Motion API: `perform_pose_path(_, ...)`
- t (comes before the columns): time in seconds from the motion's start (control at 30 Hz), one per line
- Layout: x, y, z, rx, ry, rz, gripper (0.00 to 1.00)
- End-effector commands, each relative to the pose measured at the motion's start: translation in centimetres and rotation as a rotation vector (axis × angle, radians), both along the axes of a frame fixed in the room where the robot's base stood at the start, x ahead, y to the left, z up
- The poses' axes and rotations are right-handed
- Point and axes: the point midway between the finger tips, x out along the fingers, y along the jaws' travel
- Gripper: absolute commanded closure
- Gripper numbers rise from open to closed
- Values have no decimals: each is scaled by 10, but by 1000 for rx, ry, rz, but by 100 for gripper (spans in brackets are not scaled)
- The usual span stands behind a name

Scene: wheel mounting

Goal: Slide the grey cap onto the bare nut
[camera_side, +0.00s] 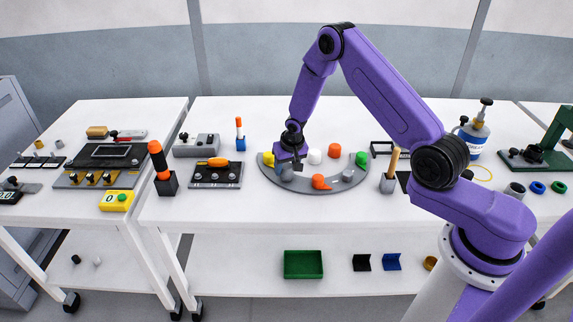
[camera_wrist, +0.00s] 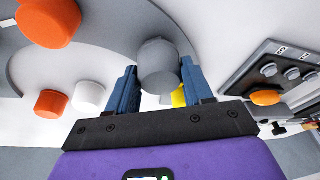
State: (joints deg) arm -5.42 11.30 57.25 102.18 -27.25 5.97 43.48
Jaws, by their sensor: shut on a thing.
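My gripper (camera_wrist: 158,85) is shut on the grey cap (camera_wrist: 158,62), with a blue finger on each side of it. In the side view, my gripper (camera_side: 287,165) is over the left part of a grey curved plate, and the grey cap (camera_side: 286,175) shows just under it. I cannot tell whether the cap touches the plate. A small grey piece (camera_side: 348,176) stands at the plate's right front; it may be the bare nut, but it is too small to be sure. Anything directly beneath the held cap is hidden.
The curved plate (camera_side: 302,188) also carries a yellow cap (camera_side: 268,158), a white cap (camera_side: 315,157), orange caps (camera_side: 334,150) (camera_side: 320,182) and a green cap (camera_side: 361,158). A switch panel (camera_side: 215,175) lies to the left. A grey holder (camera_side: 388,184) with a wooden handle stands at right.

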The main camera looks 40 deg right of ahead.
Motion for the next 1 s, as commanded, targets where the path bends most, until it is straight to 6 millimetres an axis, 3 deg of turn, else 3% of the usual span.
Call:
perform_pose_path(0.67, 0, 0, -17, 0, -1, 0, 86)
perform_pose_path(1.0, 1, 0, -17, 0, -1, 0, 86)
